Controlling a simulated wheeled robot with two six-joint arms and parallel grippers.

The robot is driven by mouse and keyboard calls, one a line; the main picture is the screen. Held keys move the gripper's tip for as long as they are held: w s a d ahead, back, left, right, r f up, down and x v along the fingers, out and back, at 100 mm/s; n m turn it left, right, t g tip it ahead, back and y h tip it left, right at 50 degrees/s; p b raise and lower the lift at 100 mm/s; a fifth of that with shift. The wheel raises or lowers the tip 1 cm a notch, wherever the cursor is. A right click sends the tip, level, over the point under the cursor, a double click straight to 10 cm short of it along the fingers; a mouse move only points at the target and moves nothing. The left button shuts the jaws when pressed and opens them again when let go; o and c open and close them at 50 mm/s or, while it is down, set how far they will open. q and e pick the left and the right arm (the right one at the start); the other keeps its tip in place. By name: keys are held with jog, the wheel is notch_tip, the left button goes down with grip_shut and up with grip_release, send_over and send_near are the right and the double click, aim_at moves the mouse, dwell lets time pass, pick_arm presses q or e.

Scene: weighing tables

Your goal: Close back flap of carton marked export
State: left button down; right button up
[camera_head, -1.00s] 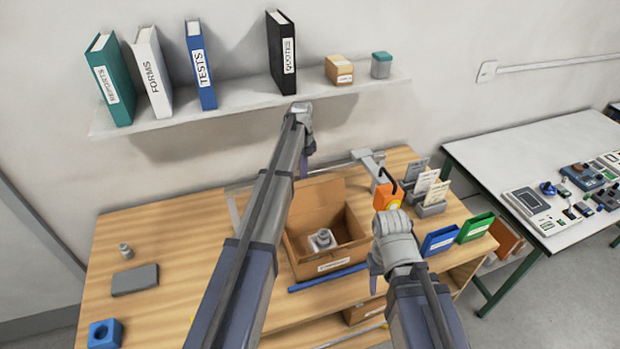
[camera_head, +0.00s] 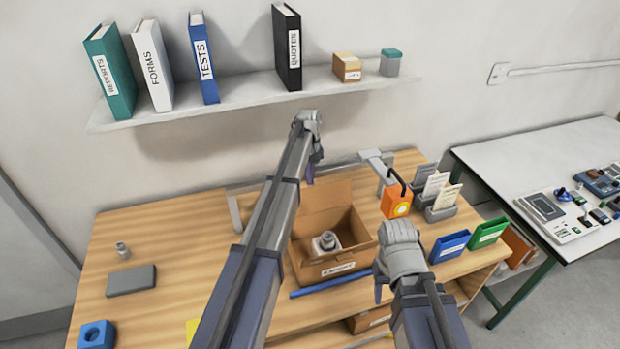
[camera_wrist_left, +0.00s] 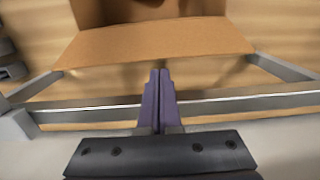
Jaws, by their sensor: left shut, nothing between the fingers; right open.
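The open brown carton (camera_head: 365,250) stands on the wooden table; its front label (camera_head: 338,269) is too blurred to read surely. Its back flap (camera_head: 326,197) stands up, leaning back, and also fills the top of the left wrist view (camera_wrist_left: 150,40). A grey-white bottle (camera_head: 325,242) is inside the carton. My left gripper (camera_head: 313,172) is shut and empty behind the flap. In the left wrist view its fingertips (camera_wrist_left: 159,76) are at the flap's edge; I cannot tell if they touch. My right gripper (camera_head: 379,290) is open and empty by the carton's front right corner.
A blue bar (camera_head: 330,281) lies before the carton. An orange device (camera_head: 397,201), card holders (camera_head: 440,208) and blue (camera_head: 449,246) and green (camera_head: 487,232) bins stand to the right. A shelf (camera_head: 240,98) with binders hangs above.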

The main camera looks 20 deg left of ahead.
aim_at(311, 189)
pick_arm(q)
notch_tip(311, 189, down, 5)
jog(key=b, duration=0.3)
jog(key=shift+b, duration=0.4)
jog(key=shift+s+d+r, duration=0.1)
jog(key=shift+s, duration=0.1)
jog(key=shift+s+d+r+t+y, duration=0.1)
jog(key=shift+d+t+y, duration=0.05)
jog(key=shift+t+y, duration=0.2)
